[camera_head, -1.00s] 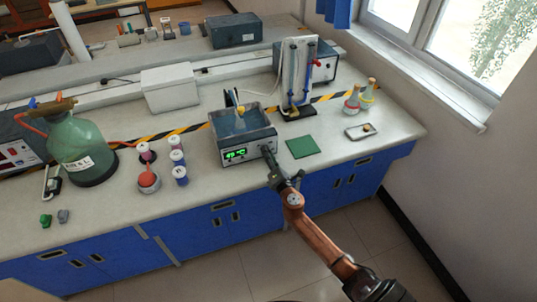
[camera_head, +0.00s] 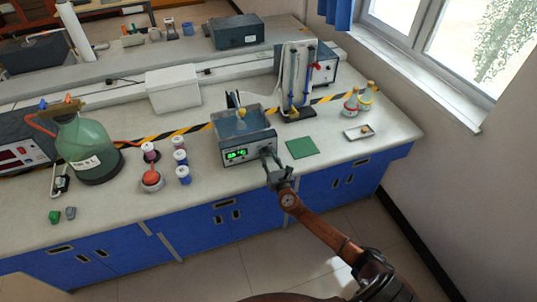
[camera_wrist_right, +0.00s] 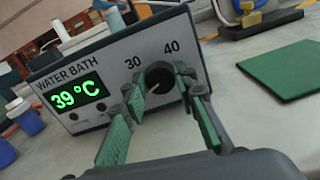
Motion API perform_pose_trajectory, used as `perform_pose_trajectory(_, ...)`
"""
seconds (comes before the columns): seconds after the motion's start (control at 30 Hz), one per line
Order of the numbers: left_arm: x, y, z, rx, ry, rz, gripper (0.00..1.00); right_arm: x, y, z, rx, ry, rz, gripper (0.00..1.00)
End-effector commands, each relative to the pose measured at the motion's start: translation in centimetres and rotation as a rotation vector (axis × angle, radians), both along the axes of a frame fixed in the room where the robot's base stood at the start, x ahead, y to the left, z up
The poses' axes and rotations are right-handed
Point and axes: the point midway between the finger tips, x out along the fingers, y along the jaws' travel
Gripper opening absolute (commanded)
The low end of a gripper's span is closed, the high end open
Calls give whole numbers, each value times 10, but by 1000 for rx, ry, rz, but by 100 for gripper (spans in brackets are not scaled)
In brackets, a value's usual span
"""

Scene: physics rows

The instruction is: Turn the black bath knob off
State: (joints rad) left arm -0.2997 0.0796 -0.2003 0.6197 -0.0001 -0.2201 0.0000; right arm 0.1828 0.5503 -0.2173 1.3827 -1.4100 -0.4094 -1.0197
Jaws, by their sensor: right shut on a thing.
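The water bath (camera_head: 247,150) stands on the bench with a green lit display, which reads 39 °C in the right wrist view (camera_wrist_right: 78,95). Its black bath knob (camera_wrist_right: 160,76) is on the front panel below the printed 30 and 40, with a light pointer mark on its face. My right gripper (camera_wrist_right: 157,86) has its green-padded fingers on either side of the knob and is shut on it. In the head view my right gripper (camera_head: 270,158) hides most of the knob. My left gripper is in neither view.
A green mat (camera_head: 302,147) lies right of the bath, with a stand (camera_head: 296,80) behind it. Several small pots and a red-topped dish (camera_head: 152,179) stand to its left. A large green bottle (camera_head: 90,150) is farther left. The floor in front is clear.

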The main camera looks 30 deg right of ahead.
Motion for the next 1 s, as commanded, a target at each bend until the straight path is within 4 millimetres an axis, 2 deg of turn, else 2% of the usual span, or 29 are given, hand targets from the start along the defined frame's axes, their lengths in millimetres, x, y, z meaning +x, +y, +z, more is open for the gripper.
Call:
perform_pose_trajectory(0.3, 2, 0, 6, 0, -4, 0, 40, 0, 1, -2, -106, 29, 2, 2)
perform_pose_trajectory(0.8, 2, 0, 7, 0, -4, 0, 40, -1, 1, -3, -124, 34, 2, 2)
perform_pose_trajectory(0.83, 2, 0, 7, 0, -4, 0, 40, -1, 1, -3, -123, 33, 2, 27)
perform_pose_trajectory(1.0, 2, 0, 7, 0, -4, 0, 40, 0, 1, -2, -123, 33, 1, 39)
